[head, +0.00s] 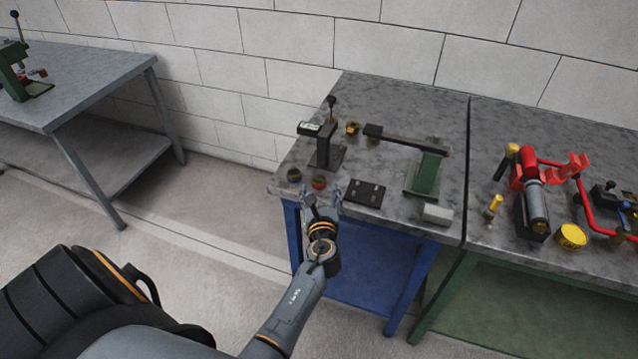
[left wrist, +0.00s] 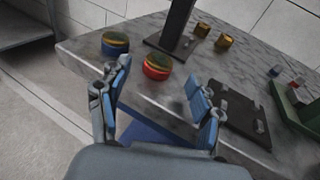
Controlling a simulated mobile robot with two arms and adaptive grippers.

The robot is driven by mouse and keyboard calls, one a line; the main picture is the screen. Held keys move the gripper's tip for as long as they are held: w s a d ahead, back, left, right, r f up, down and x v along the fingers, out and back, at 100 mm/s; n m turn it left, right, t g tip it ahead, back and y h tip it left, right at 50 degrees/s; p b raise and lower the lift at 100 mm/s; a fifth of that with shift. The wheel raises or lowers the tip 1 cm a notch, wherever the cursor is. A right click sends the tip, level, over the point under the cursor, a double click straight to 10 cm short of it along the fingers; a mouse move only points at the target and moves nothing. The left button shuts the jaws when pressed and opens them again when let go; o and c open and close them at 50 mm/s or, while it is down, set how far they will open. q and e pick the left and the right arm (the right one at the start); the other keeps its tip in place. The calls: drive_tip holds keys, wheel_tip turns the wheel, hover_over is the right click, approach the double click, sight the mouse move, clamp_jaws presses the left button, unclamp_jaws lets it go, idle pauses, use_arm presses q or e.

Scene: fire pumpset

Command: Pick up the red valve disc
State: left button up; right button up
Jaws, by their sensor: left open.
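The red valve disc (head: 319,182) sits near the front left of the grey table top, beside a blue disc (head: 294,175) on its left. In the left wrist view the red disc (left wrist: 157,66) has a yellowish top, and the blue disc (left wrist: 115,43) stands further left. My left gripper (head: 322,192) is open and empty at the table's front edge, just in front of the red disc. In the left wrist view its two blue-padded fingers (left wrist: 160,92) are spread, with the red disc beyond and between them. My right gripper is not in view.
A dark upright stand (head: 325,150) rises close behind the discs. A black plate (head: 363,193) lies to the right, with a green stand (head: 424,174) and a light block (head: 437,215) further right. Red pump parts (head: 530,170) occupy the adjoining table.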

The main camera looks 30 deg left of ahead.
sight(319, 183)
use_arm(q)
drive_tip(key=x, duration=0.3)
drive_tip(key=shift+w+a+f+b, duration=0.1)
drive_tip(key=shift+w+a+b, duration=0.1)
drive_tip(key=shift+b, duration=0.2)
drive_tip(key=shift+s, duration=0.1)
drive_tip(key=shift+c, duration=0.2)
clamp_jaws()
